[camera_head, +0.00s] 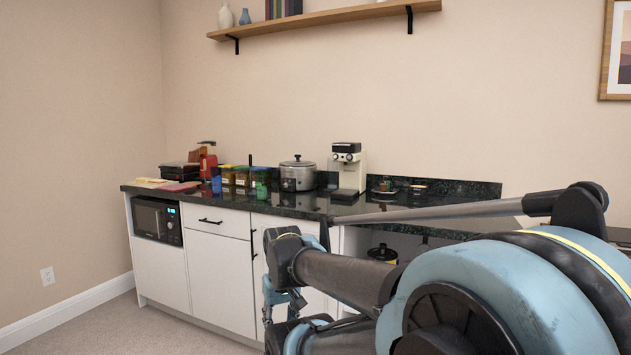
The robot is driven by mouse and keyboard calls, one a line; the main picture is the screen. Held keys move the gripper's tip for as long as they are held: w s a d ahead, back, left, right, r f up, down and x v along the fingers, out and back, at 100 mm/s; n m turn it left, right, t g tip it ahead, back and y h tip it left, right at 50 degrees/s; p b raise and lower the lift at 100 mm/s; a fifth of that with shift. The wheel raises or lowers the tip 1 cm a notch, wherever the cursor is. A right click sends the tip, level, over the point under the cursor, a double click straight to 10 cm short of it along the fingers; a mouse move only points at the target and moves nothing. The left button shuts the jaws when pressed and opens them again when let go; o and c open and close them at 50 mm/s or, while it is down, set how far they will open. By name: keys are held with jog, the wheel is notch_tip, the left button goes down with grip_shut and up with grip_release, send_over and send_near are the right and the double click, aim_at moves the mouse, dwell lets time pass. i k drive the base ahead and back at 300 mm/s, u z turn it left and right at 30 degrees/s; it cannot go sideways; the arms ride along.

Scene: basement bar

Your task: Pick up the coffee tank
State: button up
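A cream and black coffee machine (348,171) stands upright on the dark counter (300,204), against the back wall. I cannot make out a separate coffee tank on or beside it at this size. My arm fills the lower right of the view, in front of the counter and its cabinets. Its far parts reach down in front of the white cabinet doors, below the counter top. I cannot clearly pick out my gripper's fingertips there or see whether it holds anything.
A silver lidded pot (297,174) stands left of the coffee machine. Farther left are several jars (242,177), a blue cup (216,181) and a red appliance (207,159). A microwave (157,220) sits under the counter. A wooden shelf (320,20) hangs above. Carpet is clear at lower left.

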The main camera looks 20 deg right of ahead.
aim_at(333, 166)
jog(key=u, duration=0.75)
jog(key=i, duration=2.1)
jog(key=z, duration=2.6)
